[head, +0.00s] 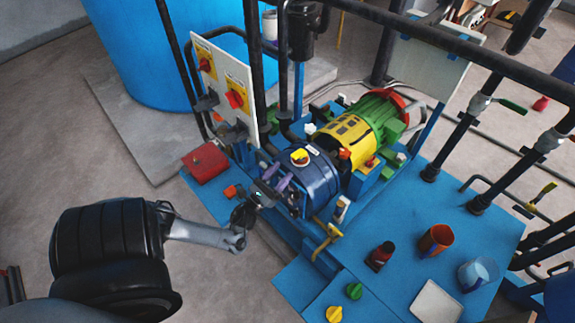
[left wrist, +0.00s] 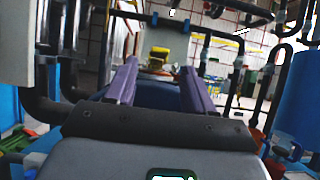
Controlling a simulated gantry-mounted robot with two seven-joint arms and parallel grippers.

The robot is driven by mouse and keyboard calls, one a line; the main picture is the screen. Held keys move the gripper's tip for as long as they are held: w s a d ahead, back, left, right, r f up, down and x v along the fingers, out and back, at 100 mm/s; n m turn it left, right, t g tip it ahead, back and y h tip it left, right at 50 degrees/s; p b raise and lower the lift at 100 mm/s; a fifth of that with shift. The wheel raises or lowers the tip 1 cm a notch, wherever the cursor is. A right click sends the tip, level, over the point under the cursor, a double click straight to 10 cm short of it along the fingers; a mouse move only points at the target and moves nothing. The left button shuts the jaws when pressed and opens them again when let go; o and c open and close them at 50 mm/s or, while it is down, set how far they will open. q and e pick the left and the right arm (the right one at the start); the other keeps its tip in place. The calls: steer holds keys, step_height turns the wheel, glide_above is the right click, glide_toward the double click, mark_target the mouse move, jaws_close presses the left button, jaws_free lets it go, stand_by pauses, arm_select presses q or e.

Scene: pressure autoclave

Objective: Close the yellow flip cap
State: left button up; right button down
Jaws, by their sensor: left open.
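The yellow flip cap (head: 300,156) sits on top of the dark blue tank (head: 318,180), with a bit of red beside it. The fingers also frame the left wrist view (left wrist: 158,70). Nothing is between them. My right gripper is not in view.
A white switch panel (head: 222,88) with red knobs stands just left of the tank. A yellow-green motor (head: 358,130) lies behind it. Black pipes cross overhead.

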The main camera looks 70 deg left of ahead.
arm_select(q)
steer(key=shift+v, duration=2.5)
